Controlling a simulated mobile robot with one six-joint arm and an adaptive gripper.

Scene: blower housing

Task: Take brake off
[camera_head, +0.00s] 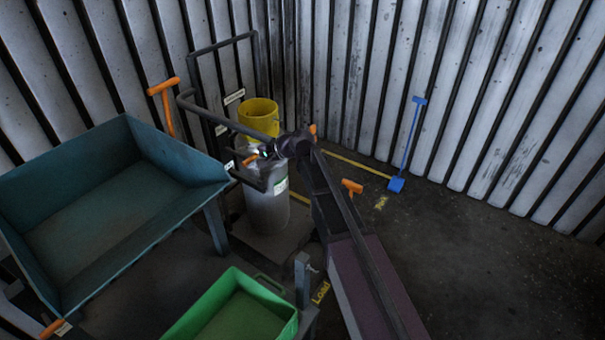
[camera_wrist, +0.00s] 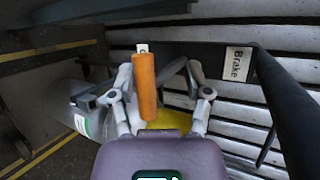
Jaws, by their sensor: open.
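An orange handle (camera_wrist: 146,86) stands between the spread fingers of my gripper (camera_wrist: 158,72) in the wrist view. A small white tag sits at its far end. Its lower end is close to my gripper's body, and I cannot tell whether the fingers touch it. A white label (camera_wrist: 237,64) reading "Brake" is fixed to a dark bar right of the handle. In the head view my gripper (camera_head: 264,155) is beside the grey cylinder (camera_head: 267,207), just below the yellow bucket (camera_head: 258,117). A small orange piece (camera_head: 250,160) shows at my gripper there.
A dark tubular frame (camera_head: 225,42) rises behind the cylinder. A teal trough (camera_head: 190,190) with an orange T-handle (camera_head: 165,103) behind it stands left. A green tray (camera_head: 290,320) is at the front.

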